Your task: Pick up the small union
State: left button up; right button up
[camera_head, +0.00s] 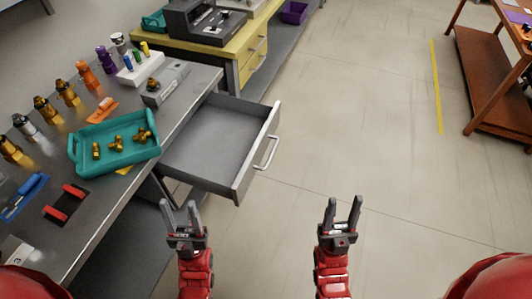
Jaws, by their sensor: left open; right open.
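Several small brass fittings (116,144) lie in a teal tray (75,147) on the grey workbench at the left. Another small brass piece (153,85) sits on a grey box-shaped device (172,82) behind the tray. I cannot tell from their size in the picture which of these is the small union. My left gripper (179,205) is open and empty, in front of the open drawer and to the right of the bench edge. My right gripper (343,203) is open and empty over the bare floor, further right. Both are well apart from the fittings.
An empty grey drawer (212,145) stands pulled out from the bench. Larger fittings (67,93) stand along the bench's back. Red-handled (65,205) and blue (24,197) tools lie near the front. A yellow cabinet (253,70) stands behind.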

aim_at(95, 147)
jog(key=j+u, duration=0.15)
jog(key=u, duration=1.1)
jog(key=i+l, duration=0.05)
